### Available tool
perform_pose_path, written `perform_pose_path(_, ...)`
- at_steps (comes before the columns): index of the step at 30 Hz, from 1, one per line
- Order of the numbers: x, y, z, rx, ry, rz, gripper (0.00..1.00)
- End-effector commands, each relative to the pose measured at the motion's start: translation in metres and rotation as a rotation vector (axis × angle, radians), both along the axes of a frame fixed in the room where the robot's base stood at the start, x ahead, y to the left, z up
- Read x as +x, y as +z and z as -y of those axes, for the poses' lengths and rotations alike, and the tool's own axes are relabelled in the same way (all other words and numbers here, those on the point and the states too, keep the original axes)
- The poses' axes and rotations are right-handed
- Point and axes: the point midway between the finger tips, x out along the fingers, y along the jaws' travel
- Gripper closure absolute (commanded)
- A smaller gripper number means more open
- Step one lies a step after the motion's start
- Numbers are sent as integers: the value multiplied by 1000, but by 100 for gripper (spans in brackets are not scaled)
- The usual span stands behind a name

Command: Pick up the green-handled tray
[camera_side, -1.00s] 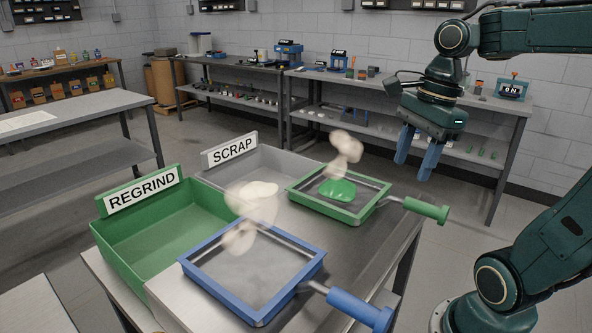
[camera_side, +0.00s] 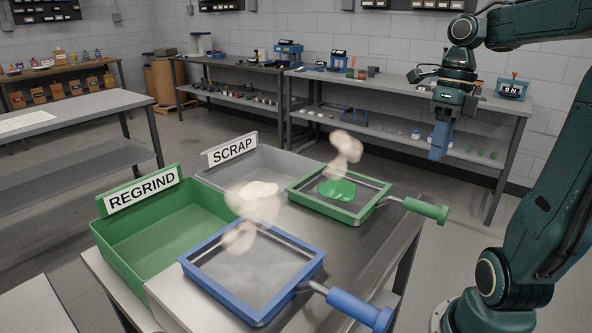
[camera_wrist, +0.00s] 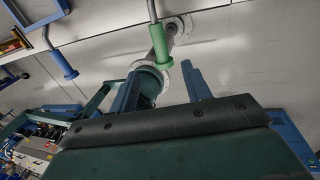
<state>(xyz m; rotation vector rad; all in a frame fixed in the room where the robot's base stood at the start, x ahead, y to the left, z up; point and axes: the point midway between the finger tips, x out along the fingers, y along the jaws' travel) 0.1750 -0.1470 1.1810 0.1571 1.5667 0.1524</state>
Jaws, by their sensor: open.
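The green-handled tray (camera_side: 321,209) is a square green frame with a grey inside, lying on the metal table. A shiny green lump (camera_side: 337,189) sits in it. Its metal rod ends in a green handle (camera_side: 427,209) that sticks out past the table's right edge. My gripper (camera_side: 438,156) is open and empty, fingers pointing down, above the handle and apart from it. In the wrist view the green handle (camera_wrist: 161,45) appears between the open fingers of my gripper (camera_wrist: 164,82), just beyond their tips.
A blue-handled tray (camera_side: 250,312) lies nearer, its handle (camera_side: 360,310) also over the edge. Left stand a green REGRIND bin (camera_side: 120,262) and a grey SCRAP bin (camera_side: 212,187). Pale translucent puffs (camera_side: 347,145) hang over both trays. Space around the green handle is clear.

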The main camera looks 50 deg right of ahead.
Motion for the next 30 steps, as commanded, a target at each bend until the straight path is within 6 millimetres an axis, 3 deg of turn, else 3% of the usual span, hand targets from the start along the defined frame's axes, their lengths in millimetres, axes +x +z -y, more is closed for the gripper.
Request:
perform_pose_path(20, 1, -25, -6, 2, 5, 2, 52)
perform_pose_path(30, 0, -58, -12, 1, 4, 0, 52)
